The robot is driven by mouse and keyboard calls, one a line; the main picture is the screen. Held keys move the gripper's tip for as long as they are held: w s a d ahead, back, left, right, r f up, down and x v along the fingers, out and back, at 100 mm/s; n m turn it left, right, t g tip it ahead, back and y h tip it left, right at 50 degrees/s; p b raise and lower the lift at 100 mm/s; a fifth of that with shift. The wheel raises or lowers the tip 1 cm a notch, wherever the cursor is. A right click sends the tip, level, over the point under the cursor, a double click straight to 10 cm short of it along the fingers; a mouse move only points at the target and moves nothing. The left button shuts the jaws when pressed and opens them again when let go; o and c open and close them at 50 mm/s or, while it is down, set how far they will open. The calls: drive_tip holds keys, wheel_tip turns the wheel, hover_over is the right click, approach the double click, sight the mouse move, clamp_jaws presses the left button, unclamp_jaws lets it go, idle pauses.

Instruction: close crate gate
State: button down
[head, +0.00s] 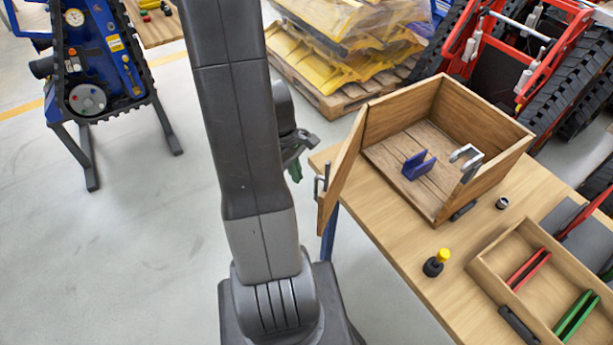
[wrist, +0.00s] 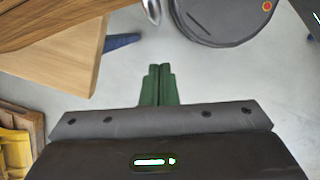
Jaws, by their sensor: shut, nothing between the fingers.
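The wooden crate (head: 484,118) stands on the table, open at the top. Its gate (head: 343,170) is swung open at the crate's left side, sticking out toward the table's left edge, with a metal handle (head: 320,184) on its outer face. My gripper (head: 296,172) is left of the gate, apart from it, with green fingers shut and empty. In the wrist view the shut fingers (wrist: 159,84) point at open floor. The gate (wrist: 50,18) and the end of its handle (wrist: 152,10) show at the top of that view.
Inside the crate are a blue bracket (head: 418,165) and, at its right wall, a grey hook-shaped piece (head: 466,158). On the table (head: 388,228) are a yellow-black knob (head: 437,262), a small ring (head: 502,203) and a wooden tray (head: 484,270).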

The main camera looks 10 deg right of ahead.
drive_tip(key=s+d, duration=0.2)
drive_tip(key=shift+s+d+r, duration=0.15)
drive_tip(key=shift+s+d, duration=0.05)
drive_tip(key=shift+s, duration=0.1)
